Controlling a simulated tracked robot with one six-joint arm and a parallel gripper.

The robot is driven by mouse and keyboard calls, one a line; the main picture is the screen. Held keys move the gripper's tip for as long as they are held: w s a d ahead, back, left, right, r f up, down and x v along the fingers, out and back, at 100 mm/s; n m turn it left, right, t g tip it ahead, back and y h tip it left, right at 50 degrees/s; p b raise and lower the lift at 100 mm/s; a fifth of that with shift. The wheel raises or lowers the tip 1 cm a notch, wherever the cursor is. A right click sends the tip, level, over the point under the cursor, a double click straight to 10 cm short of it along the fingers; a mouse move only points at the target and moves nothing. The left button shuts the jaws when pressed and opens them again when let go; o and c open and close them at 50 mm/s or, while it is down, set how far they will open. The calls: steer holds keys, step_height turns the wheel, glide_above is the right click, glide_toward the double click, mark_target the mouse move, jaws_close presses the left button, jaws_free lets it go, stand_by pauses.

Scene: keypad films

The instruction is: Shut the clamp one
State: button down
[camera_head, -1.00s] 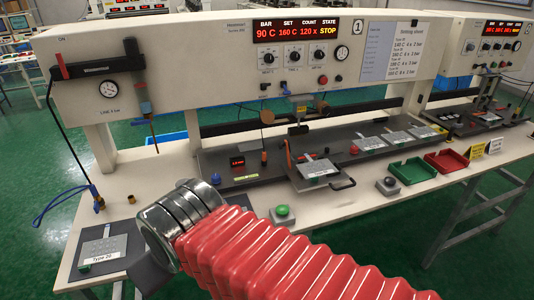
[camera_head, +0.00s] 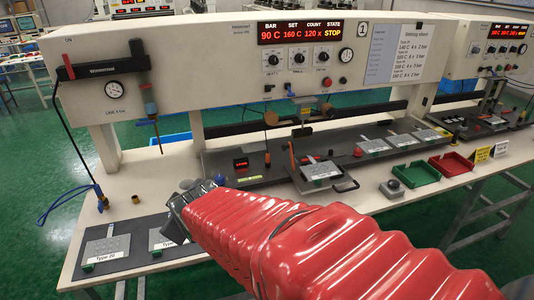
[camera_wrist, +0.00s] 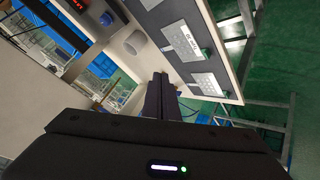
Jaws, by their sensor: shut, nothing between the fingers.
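The work station marked 1 (camera_head: 362,30) stands ahead in the head view. An upright orange lever (camera_head: 291,155), possibly the handle of clamp one, stands beside the sliding plate holder (camera_head: 344,184). A grey keypad plate (camera_head: 320,170) lies on that holder. I cannot tell whether the clamp is open or shut. My red-sleeved arm ends in a dark metallic wrist left of and in front of the holder, apart from the lever. In the wrist view my gripper (camera_wrist: 161,84) is shut and empty, with the bench beyond it. The clamp is not recognisable in the wrist view.
Keypad plates lie on a dark mat at the bench's left (camera_head: 105,247). A green tray (camera_head: 414,174), a red tray (camera_head: 451,163) and a grey button box (camera_head: 391,189) stand to the right. A hanging screwdriver (camera_head: 150,105) is at the left. My arm covers the bench front.

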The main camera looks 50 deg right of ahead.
steer(key=w+d+f+n+t+h, duration=0.1)
steer(key=w+d+f+n+h, duration=0.1)
steer(key=d, duration=0.6)
steer(key=w+d+f+n+t+h, duration=0.2)
steer(key=d+h, duration=0.1)
steer(key=d, duration=0.6)
steer(key=s+d+f+n+h, duration=0.1)
steer(key=s+d+n+h, duration=0.1)
steer(key=s+d, duration=0.2)
steer(key=s+d+f+n+t+h, duration=0.1)
steer(key=s+d+n+h, duration=0.1)
steer(key=d, duration=0.6)
steer(key=s+h, duration=0.1)
steer(key=s, duration=0.1)
steer(key=shift+s+d+f, duration=0.3)
steer(key=shift+s+f, duration=0.05)
steer(key=shift+f, duration=0.05)
steer(key=shift+w+a, duration=0.1)
steer(key=shift+w, duration=0.1)
